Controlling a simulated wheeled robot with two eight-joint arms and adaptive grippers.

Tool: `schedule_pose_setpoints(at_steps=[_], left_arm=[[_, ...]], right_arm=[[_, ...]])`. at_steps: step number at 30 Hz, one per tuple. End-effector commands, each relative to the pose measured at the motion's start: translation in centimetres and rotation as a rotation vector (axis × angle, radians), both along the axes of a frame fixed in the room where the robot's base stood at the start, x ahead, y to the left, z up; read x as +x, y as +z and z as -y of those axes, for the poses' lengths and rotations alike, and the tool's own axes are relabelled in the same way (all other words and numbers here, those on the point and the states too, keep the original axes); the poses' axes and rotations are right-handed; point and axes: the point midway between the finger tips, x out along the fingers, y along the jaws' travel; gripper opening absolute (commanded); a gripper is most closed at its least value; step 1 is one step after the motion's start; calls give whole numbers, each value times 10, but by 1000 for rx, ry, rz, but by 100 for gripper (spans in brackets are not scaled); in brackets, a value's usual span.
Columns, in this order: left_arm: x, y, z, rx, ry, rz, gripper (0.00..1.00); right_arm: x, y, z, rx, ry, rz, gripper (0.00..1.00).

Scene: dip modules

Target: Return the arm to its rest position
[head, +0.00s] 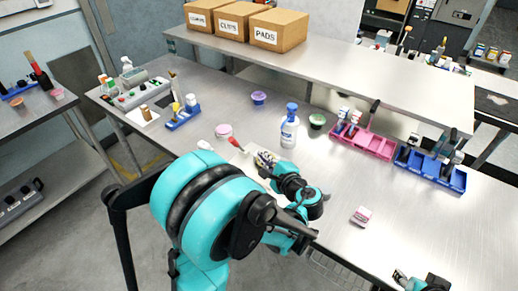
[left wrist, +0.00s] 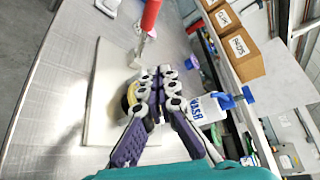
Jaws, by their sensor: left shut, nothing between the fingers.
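My left arm comes in from the lower left in the head view. Its gripper (head: 265,159) is over the near edge of the steel table, close to a pale board. In the left wrist view my left gripper (left wrist: 165,75) is shut and empty, with its fingers over the white board (left wrist: 107,85). A round yellow and dark thing is partly hidden behind the fingers. A bit of my right gripper (head: 412,282) shows at the bottom right edge of the head view; its opening cannot be made out.
A white wash bottle with a blue cap (head: 289,128) stands close beside the left gripper. A red-handled tool (head: 236,144) lies near the board. Pink rack (head: 368,147) and blue rack (head: 437,176) stand to the right. A small pink-and-white item (head: 361,216) lies on clear table.

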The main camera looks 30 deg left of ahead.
Motion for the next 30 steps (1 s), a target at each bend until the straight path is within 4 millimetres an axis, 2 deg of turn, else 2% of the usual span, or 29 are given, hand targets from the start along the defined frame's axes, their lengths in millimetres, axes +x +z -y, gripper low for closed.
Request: schedule_pose_setpoints(at_steps=[15, 19, 22, 25, 30], left_arm=[[0, 0, 1, 0, 0, 0, 0], [-4, -1, 0, -46, 3, 7, 0], [-15, -4, 0, -166, 15, 29, 0], [-33, -10, 7, -363, 40, 71, 0], [-71, -19, 32, -745, 117, 167, 0]], right_arm=[[0, 0, 0, 0, 0, 0, 40], [0, 0, 0, 0, 0, 0, 40], [0, 0, 0, 0, 0, 0, 40], [0, 0, 0, 0, 0, 0, 40], [0, 0, 0, 0, 0, 0, 40]])
